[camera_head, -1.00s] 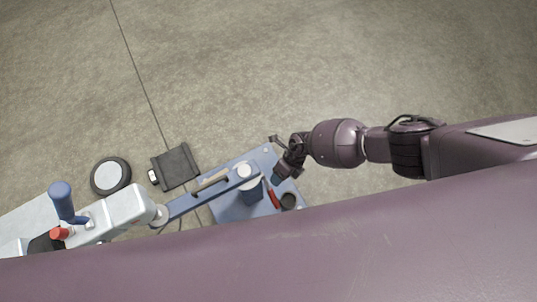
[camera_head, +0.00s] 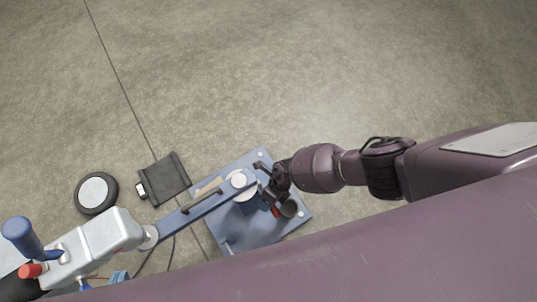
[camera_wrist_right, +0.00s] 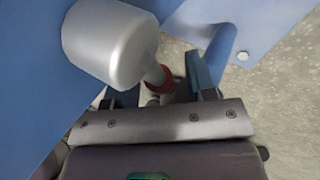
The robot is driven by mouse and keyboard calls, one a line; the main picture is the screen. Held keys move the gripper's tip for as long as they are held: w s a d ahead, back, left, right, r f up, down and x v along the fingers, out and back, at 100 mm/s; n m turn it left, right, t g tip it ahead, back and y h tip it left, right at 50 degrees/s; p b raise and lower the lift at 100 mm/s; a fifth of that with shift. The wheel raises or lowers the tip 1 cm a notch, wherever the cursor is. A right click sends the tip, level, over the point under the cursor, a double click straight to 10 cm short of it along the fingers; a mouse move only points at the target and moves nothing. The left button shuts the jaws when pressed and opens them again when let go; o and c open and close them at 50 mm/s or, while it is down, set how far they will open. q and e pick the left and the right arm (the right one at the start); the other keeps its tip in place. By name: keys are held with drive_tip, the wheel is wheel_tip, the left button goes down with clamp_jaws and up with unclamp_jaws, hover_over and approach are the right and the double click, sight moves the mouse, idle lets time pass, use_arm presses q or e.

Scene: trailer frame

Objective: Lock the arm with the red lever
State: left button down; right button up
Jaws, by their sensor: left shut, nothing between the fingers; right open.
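In the head view, a blue arm (camera_head: 195,208) runs from a pale grey housing at left to a white round cap (camera_head: 238,180) above a blue base plate (camera_head: 235,225). A small part of the red lever (camera_head: 275,211) shows beside a dark round knob (camera_head: 289,208). My right gripper (camera_head: 268,180) is over the plate, right beside the lever, and partly hides it. In the right wrist view, a red piece (camera_wrist_right: 164,82) shows between the open fingers. A pale grey cylinder (camera_wrist_right: 110,45) covers part of the gap; I cannot tell whether the fingers touch it.
A wheel-like disc (camera_head: 96,193) and a black flat block (camera_head: 164,179) lie on the concrete floor. The pale housing (camera_head: 105,242) at lower left carries a blue handle (camera_head: 20,236) and a red knob (camera_head: 31,270). The floor above the plate is clear.

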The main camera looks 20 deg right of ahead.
drive_tip(key=shift+c, duration=0.2)
clamp_jaws()
drive_tip(key=shift+f, duration=0.1)
drive_tip(key=shift+w+a+f+t, duration=0.15)
drive_tip(key=shift+f+t, duration=0.15)
drive_tip(key=shift+t, duration=0.4)
drive_tip(key=shift+o, duration=0.2)
unclamp_jaws()
drive_tip(key=shift+w+r, duration=0.1)
